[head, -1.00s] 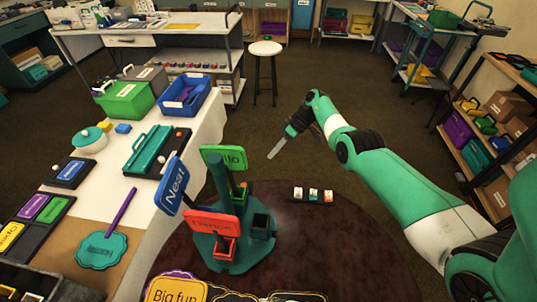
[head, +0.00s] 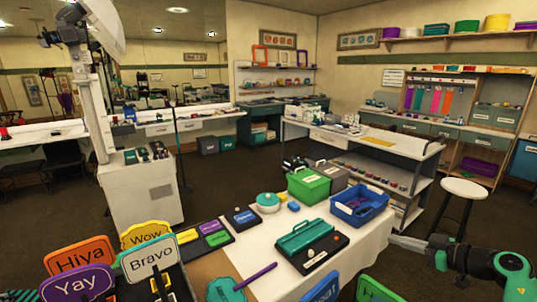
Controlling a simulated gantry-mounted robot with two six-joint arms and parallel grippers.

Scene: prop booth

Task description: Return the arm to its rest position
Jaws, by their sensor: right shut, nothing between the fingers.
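My right gripper (head: 398,241) shows at the lower right of the head view. Its grey fingers are shut and empty, pointing left, level with the right edge of the white-covered table (head: 372,236). The dark wrist and a green joint of my right arm (head: 512,268) run off the right edge. The rest of this arm is out of view. My left gripper is not in view.
The table holds a blue bin (head: 376,217), a green box (head: 309,191) and a teal-lidded tray (head: 290,254). A white stool (head: 465,189) stands behind my right arm. Open floor lies around it.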

